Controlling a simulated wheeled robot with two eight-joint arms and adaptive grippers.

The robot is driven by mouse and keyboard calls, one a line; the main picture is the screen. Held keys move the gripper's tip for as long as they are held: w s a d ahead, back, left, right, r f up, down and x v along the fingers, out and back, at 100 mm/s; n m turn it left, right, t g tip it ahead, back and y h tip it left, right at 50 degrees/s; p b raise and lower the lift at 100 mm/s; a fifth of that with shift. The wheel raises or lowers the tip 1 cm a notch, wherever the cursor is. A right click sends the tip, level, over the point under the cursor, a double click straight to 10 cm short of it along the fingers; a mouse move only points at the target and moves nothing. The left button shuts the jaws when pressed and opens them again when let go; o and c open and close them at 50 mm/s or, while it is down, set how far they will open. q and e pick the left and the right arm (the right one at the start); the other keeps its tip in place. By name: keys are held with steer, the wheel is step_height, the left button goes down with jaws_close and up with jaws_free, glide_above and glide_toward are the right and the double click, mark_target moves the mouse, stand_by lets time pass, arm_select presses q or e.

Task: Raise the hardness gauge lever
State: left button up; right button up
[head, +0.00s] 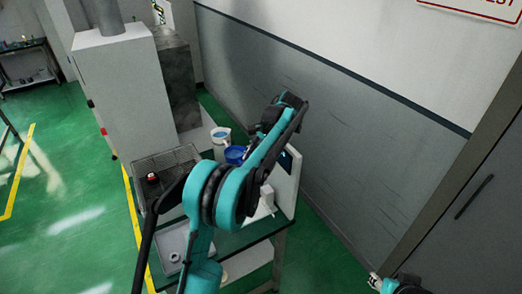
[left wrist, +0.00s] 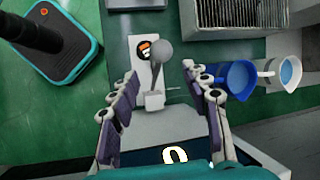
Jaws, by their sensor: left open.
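The hardness gauge (head: 287,187) is a white upright device with a dark display at the table's far right end, partly hidden behind my left arm. In the left wrist view its body (left wrist: 130,158) lies at the bottom, with a display reading 0. Its lever (left wrist: 162,52) has a grey ball knob on a stem over a white plate. My left gripper (left wrist: 160,72) is open, one finger on each side of the lever, with visible gaps. Its fingertips are hidden in the head view. Part of my right gripper (head: 378,282) shows at the bottom right edge, too cut off to read.
A blue cup (left wrist: 240,78) and a white cup (left wrist: 288,72) stand right of the gripper. A tall white cabinet (head: 125,90) and the grey wall (head: 330,120) bound the table.

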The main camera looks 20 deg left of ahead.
arm_select(q)
steer(key=v, duration=0.8)
